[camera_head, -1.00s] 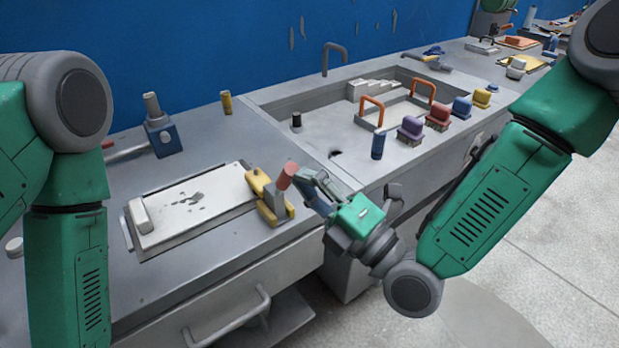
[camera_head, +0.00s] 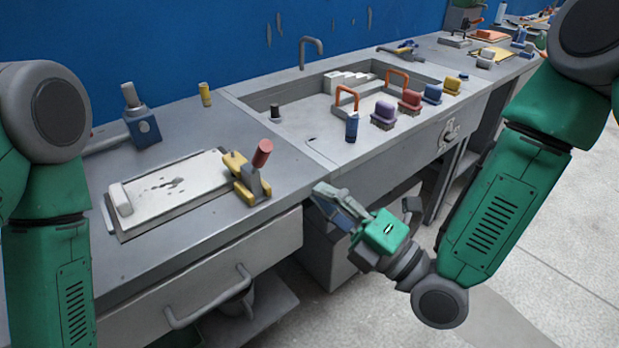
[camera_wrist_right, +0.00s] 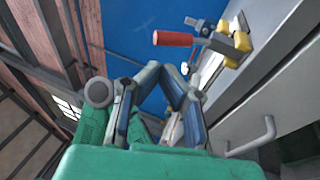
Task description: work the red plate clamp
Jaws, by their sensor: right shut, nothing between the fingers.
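The plate clamp has a red handle (camera_head: 262,152) that tilts up and to the right from a yellow and grey base (camera_head: 248,182). It stands at the right end of a white plate (camera_head: 175,192) on the bench. In the right wrist view the red handle (camera_wrist_right: 173,39) shows at the upper middle, beyond the fingers. My right gripper (camera_head: 322,192) is shut and empty, in front of the bench edge and to the right of the clamp, apart from it. Its fingers (camera_wrist_right: 168,72) show in the wrist view. My left arm shows at the left, but its gripper is out of frame.
A sink (camera_head: 300,100) with orange handles, a blue bottle (camera_head: 352,126) and several coloured brushes (camera_head: 410,101) lies right of the clamp. A blue block with a grey post (camera_head: 142,125) stands behind the plate. A drawer handle (camera_head: 210,300) juts out below the bench front.

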